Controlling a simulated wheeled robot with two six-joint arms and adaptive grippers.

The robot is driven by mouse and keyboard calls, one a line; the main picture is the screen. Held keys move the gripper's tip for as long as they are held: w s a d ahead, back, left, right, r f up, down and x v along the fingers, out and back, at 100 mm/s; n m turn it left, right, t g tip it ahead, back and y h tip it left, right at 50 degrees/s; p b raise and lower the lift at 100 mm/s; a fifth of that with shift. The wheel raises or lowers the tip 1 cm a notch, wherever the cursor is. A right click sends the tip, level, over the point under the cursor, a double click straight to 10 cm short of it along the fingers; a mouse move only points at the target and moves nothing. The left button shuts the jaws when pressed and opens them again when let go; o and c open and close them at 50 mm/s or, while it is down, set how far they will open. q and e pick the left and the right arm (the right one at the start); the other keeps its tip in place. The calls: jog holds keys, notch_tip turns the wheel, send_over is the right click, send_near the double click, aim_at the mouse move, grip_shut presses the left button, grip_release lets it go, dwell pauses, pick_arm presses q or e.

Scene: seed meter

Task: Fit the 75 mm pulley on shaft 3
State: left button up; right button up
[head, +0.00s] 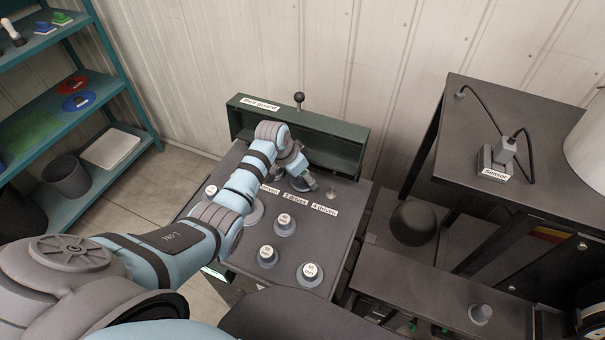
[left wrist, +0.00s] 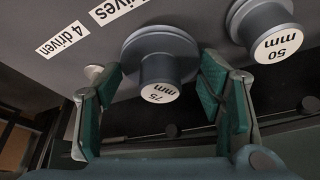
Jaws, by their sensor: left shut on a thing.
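The 75 mm pulley (left wrist: 160,70) is a grey flanged disc with a hub labelled "75 mm". In the head view my left gripper (head: 302,182) is low over the back of the grey deck (head: 240,262), by the label "3 drives" (head: 295,198). Shaft 3 is hidden under the pulley and gripper; I cannot tell how far the pulley is down on it. A bare shaft (head: 331,193) stands by the label "4 driven". My right gripper is out of view.
A 50 mm pulley (left wrist: 268,35) stands close beside one finger. Several other pulleys (head: 285,223) stand on the deck's front part. The green belt guard (head: 340,150) rises behind the deck. A dark table (head: 510,110) with a sensor (head: 494,162) is at right.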

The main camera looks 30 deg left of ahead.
pick_arm(q)
jog(key=shift+f, duration=0.45)
jog(key=o, duration=1.3)
jog(key=v, duration=1.2)
jog(key=shift+s, duration=0.1)
